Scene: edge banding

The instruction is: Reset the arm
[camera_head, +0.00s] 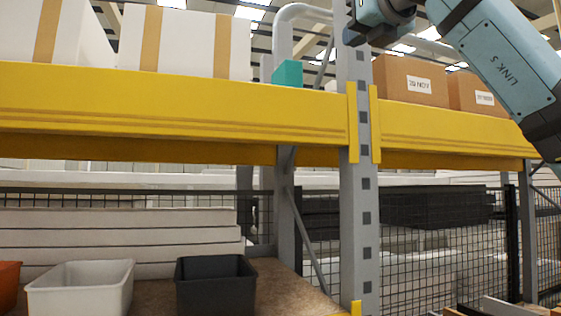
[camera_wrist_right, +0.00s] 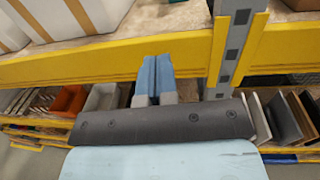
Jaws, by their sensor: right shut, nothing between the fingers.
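My right arm (camera_head: 495,60) comes in from the upper right in the head view, raised in front of the upper shelf. Its far end runs to the top edge there, and the fingers are not visible in that view. In the right wrist view my right gripper (camera_wrist_right: 156,65) shows two blue fingers side by side, shut and empty. They point toward the yellow shelf beam (camera_wrist_right: 110,70); whether they touch it I cannot tell. My left arm and gripper are not in view.
A grey rack upright (camera_head: 360,200) and yellow beam (camera_head: 180,110) stand close ahead. White boxes (camera_head: 195,42), a teal block (camera_head: 288,73) and brown cartons (camera_head: 410,80) are on the upper shelf. A white bin (camera_head: 80,290) and a black bin (camera_head: 215,288) sit below.

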